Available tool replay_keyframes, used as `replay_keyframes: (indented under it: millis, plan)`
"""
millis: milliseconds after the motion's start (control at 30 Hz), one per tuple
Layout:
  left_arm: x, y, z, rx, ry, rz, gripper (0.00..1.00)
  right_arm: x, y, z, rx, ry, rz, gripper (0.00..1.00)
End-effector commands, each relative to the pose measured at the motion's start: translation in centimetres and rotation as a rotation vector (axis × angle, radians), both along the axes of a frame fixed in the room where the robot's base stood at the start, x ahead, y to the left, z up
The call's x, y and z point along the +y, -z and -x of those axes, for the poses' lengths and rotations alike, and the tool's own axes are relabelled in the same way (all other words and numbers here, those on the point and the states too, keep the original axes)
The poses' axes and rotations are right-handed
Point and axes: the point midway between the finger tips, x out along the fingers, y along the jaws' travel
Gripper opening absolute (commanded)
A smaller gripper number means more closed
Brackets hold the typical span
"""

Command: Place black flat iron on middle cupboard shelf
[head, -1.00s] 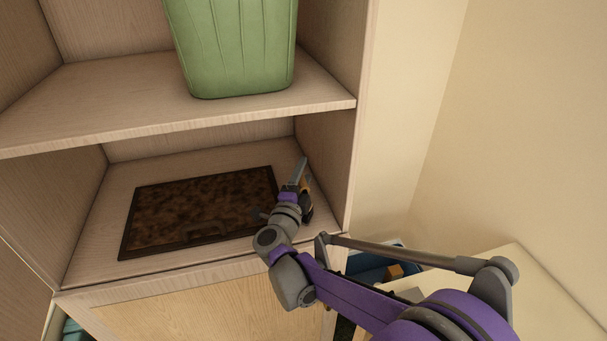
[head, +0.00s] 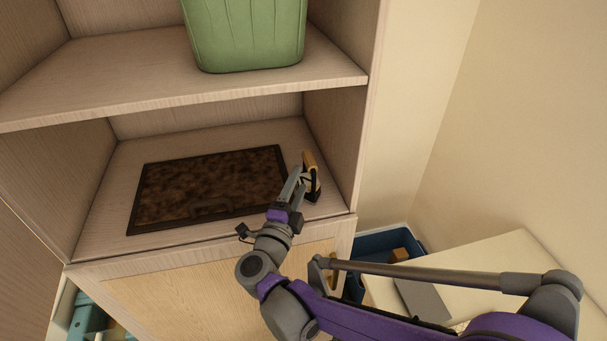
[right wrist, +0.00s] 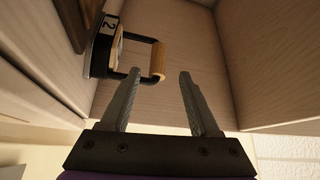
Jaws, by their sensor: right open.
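The black flat iron (head: 314,190) has a wooden handle and rests on the cupboard shelf (head: 113,205) below the green bin, near the right side wall. In the right wrist view the iron (right wrist: 100,45) shows a black body marked "2", with its wooden handle (right wrist: 158,62) reaching out. My right gripper (head: 300,176) is open in front of the iron. In the right wrist view the open gripper (right wrist: 160,74) has empty space between its fingers, and the handle lies beyond the tips. It does not hold the iron. My left gripper is not in view.
A dark brown framed board (head: 208,188) lies flat on the same shelf, left of the iron. A green bin (head: 247,35) stands on the shelf above (head: 110,80). A blue box (head: 372,243) and a pale tabletop (head: 485,265) are at the lower right.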

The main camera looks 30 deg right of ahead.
Motion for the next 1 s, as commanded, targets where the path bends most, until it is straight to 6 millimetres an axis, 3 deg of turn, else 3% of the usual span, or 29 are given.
replay_keyframes:
  millis: [233, 367, 467, 567, 667, 800, 1000]
  plan:
    - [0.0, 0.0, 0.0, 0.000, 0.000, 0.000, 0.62, 0.6, -0.1, 0.4, 0.002, -0.013, 0.009, 0.62]
    - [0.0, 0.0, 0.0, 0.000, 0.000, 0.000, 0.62, 1.8, -1.6, -0.4, 0.024, -0.135, 0.084, 0.62]
    - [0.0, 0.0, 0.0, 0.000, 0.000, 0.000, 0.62, 4.4, -3.0, -1.0, 0.085, -0.328, 0.215, 0.62]
    - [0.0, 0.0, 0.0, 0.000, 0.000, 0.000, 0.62, 7.9, -2.7, -0.6, 0.207, -0.557, 0.380, 0.62]
    - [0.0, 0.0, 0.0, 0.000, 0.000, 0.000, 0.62, 10.9, -0.2, 1.3, 0.381, -0.767, 0.539, 0.62]
    - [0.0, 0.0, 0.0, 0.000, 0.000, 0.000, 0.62, 12.7, 5.9, 6.2, 0.695, -1.012, 0.722, 0.62]
    - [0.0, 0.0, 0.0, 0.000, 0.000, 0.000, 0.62, 10.2, 14.4, 15.8, 1.194, -1.231, 0.855, 0.62]
